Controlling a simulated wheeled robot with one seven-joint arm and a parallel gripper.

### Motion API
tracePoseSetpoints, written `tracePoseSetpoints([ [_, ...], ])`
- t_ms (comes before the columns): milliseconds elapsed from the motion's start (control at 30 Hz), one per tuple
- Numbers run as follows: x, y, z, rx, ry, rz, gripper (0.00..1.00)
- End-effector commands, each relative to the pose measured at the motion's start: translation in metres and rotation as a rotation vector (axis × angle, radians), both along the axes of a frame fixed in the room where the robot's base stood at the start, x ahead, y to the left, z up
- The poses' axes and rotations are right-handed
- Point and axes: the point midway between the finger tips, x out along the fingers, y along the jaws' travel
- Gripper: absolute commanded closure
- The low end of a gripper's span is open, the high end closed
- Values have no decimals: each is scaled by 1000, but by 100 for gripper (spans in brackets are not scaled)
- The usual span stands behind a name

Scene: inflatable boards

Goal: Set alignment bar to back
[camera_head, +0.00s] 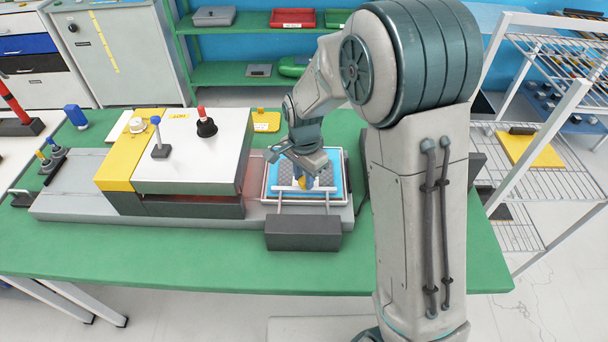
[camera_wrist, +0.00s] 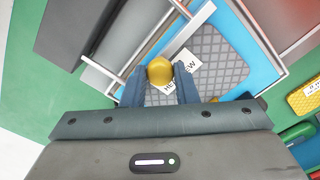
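The alignment bar (camera_head: 287,188) is a pale bar lying across the near part of a blue tray (camera_head: 267,178), carried on two thin rods. It also shows in the wrist view as a metal bar (camera_wrist: 139,58). A round yellow knob (camera_wrist: 159,70) sits by the bar. My gripper (camera_wrist: 159,78) points down over the tray. Its two blue fingers stand on either side of the knob, with no clear gap beside it, and appear shut on it. A grey patterned pad and a white label (camera_wrist: 187,60), partly hidden by the fingers, lie in the tray.
A dark grey block (camera_head: 303,232) stands at the near end of the rods. A machine with a white top (camera_head: 190,150) and a yellow section stands left of the tray. A yellow pad (camera_head: 266,121) lies behind the tray. The green table (camera_head: 180,265) is clear in front.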

Motion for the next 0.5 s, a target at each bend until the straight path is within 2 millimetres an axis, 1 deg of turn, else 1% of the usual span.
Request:
tracePoseSetpoints([
  [133, 0, 0, 0, 1, -1, 0, 100],
  [200, -4, 0, 0, 0, -1, 0, 100],
  [500, -44, 2, -1, 1, -2, 1, 100],
])
